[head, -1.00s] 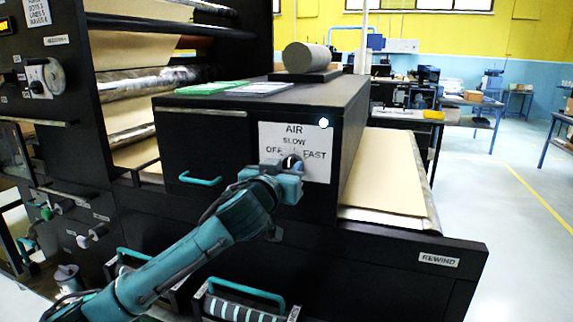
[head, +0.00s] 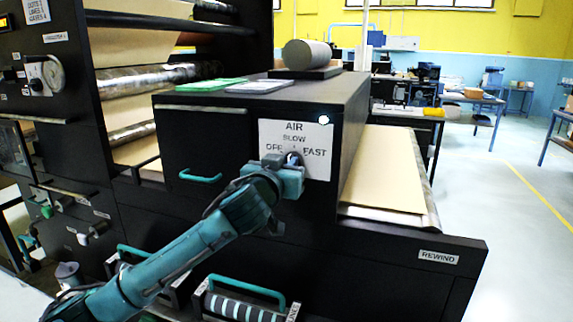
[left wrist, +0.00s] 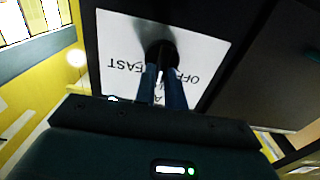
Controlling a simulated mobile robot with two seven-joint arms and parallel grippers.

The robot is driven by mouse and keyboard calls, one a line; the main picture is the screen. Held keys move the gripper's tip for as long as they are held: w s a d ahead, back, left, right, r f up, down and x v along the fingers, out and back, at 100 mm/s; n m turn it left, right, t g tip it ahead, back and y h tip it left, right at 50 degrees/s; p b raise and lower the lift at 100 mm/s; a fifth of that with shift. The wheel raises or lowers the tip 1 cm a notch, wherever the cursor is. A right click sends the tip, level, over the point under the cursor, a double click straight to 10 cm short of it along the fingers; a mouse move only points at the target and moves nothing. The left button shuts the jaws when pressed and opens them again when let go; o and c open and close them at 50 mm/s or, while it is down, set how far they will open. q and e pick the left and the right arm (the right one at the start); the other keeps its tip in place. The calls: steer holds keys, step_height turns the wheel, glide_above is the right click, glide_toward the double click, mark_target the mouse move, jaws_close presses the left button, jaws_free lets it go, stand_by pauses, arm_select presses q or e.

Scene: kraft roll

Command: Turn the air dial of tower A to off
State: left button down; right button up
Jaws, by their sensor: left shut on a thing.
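The white AIR plate (head: 318,167) is on the front of a black cabinet, marked OFF at left, SLOW on top and FAST at right. The dark round air dial (head: 293,157) is low on the plate, partly covered by my gripper. My left gripper (head: 291,160) is at the dial, shut on it. In the left wrist view the plate (left wrist: 205,45) is upside down, and the two fingers (left wrist: 160,82) reach onto the dark dial (left wrist: 161,50). The dial's pointer direction cannot be made out. My right gripper is out of view.
A teal drawer handle (head: 200,178) sticks out left of the plate. Another teal handle (head: 246,290) is below my arm. A grey roll (head: 306,54) lies on the cabinet top. The REWIND unit (head: 395,250) is at right, with open floor beyond.

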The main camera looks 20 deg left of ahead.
arm_select(q)
steer(key=shift+f+n, duration=0.1)
steer(key=shift+n, duration=0.3)
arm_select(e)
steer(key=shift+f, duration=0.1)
arm_select(q)
steer(key=shift+a+f+n+p, duration=0.15)
steer(key=shift+n+p, duration=0.4)
steer(key=shift+n, duration=1.35)
steer(key=shift+a+n+p, duration=0.2)
steer(key=shift+n+p, duration=0.3)
steer(key=shift+n, duration=1.4)
steer(key=shift+a+f+n+p, duration=0.15)
steer(key=shift+n+p, duration=0.4)
steer(key=shift+n, duration=1.35)
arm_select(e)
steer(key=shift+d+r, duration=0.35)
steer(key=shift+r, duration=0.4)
arm_select(q)
steer(key=shift+r, duration=0.1)
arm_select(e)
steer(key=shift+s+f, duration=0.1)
arm_select(q)
steer(key=c, duration=1.5)
jaws_free()
steer(key=shift+o, duration=0.2)
